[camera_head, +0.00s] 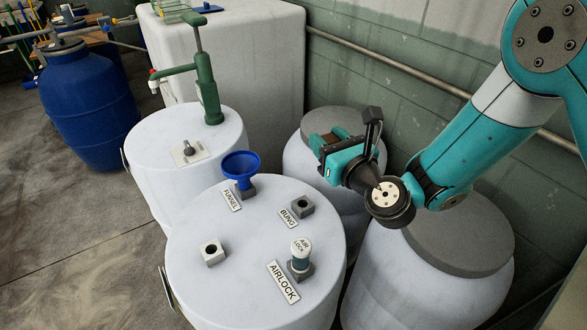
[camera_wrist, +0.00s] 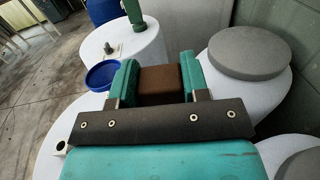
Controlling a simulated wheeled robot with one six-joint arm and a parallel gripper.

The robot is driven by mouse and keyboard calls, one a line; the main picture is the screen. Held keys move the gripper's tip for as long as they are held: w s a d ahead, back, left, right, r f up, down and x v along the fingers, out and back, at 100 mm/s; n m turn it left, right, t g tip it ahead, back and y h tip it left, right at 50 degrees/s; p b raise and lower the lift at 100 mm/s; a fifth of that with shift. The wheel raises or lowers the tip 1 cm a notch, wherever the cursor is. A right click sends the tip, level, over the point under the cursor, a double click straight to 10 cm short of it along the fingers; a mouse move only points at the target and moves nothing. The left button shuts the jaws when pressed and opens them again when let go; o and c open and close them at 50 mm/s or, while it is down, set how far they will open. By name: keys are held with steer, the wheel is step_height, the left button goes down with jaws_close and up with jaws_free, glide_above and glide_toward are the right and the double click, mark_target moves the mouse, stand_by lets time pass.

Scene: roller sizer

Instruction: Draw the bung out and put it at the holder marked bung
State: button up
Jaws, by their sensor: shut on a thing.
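My gripper (camera_head: 326,146) is raised to the right of the near white drum (camera_head: 205,290), and its teal fingers are shut on a brown bung (camera_wrist: 160,82). The bung also shows between the fingers in the head view (camera_head: 338,133); its lower end is hidden. The holder marked bung (camera_head: 302,207) is a grey block with an empty dark hole on the drum lid, below and left of my gripper. The BUNG label (camera_head: 288,219) lies beside it. A pale square fitting with an open hole (camera_head: 212,252) is at the lid's left.
A blue funnel (camera_head: 241,167) stands in its holder by the FUNNEL label. A white airlock (camera_head: 300,256) stands in a grey holder. A drum with a green pump (camera_head: 207,95) is behind; grey-lidded drums (camera_head: 460,232) and a wall flank my arm.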

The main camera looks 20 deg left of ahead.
steer(key=s+a+f+n+g+y+b, duration=0.1)
steer(key=s+a+f, duration=0.1)
steer(key=a+f, duration=0.2)
steer(key=shift+s+a, duration=0.1)
steer(key=shift+s, duration=0.05)
step_height(320, 180, down, 6)
steer(key=b, duration=0.5)
steer(key=shift+b, duration=0.35)
steer(key=shift+f+b, duration=1.35)
steer(key=shift+f, duration=0.4)
stand_by(1.6)
steer(key=o, duration=1)
